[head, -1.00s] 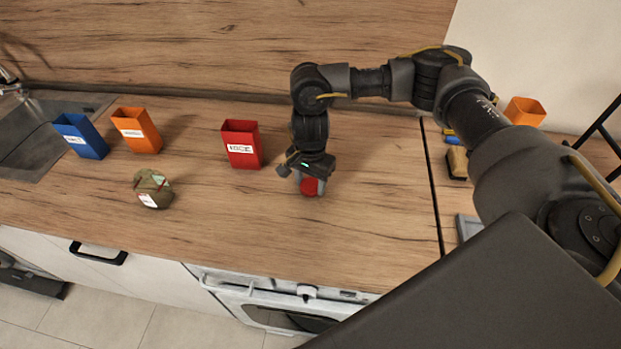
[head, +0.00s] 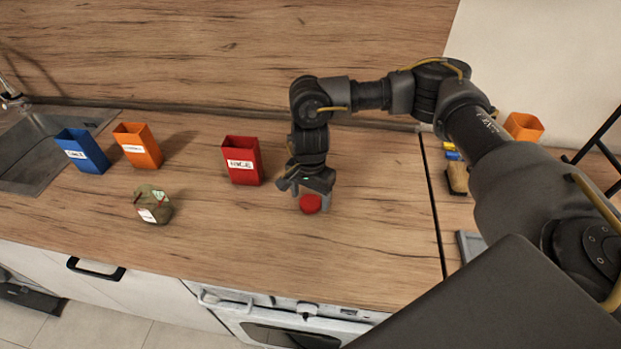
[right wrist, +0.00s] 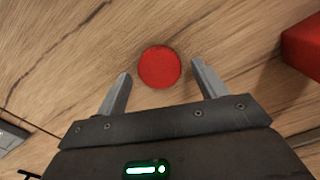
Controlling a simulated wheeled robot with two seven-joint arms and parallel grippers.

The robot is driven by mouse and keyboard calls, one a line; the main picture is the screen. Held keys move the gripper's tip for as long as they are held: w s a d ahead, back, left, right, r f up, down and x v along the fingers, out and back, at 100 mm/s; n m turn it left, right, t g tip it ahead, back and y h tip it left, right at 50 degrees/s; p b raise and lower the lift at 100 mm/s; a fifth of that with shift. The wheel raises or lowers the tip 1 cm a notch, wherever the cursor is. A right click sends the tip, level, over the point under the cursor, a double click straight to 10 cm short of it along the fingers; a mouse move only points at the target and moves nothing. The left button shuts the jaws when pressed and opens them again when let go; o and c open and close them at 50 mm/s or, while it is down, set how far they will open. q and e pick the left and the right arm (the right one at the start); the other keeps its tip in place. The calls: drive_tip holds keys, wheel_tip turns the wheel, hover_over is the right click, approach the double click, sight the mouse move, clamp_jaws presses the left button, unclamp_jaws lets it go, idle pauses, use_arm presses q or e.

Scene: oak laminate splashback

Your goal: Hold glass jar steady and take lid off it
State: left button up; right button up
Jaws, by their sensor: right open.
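A red round lid (head: 310,203) is on the worktop below my right gripper (head: 312,203). In the right wrist view the lid (right wrist: 159,67) is a plain red disc seen from above. It lies between the fingers of the right gripper (right wrist: 161,78), with a gap on each side. That gripper is open, points down and holds nothing. I cannot make out any glass under the lid, so I cannot tell how much jar is there. My left gripper is not in view.
A red bin (head: 243,160) stands close left of my right gripper. Further left are an olive labelled object (head: 153,206), an orange bin (head: 138,146) and a blue bin (head: 83,152), near the sink (head: 40,150). The worktop (head: 240,225) in front is clear.

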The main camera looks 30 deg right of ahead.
sight(310, 202)
wheel_tip(310, 202, up, 11)
drive_tip(key=b, duration=0.1)
drive_tip(key=shift+b, duration=0.4)
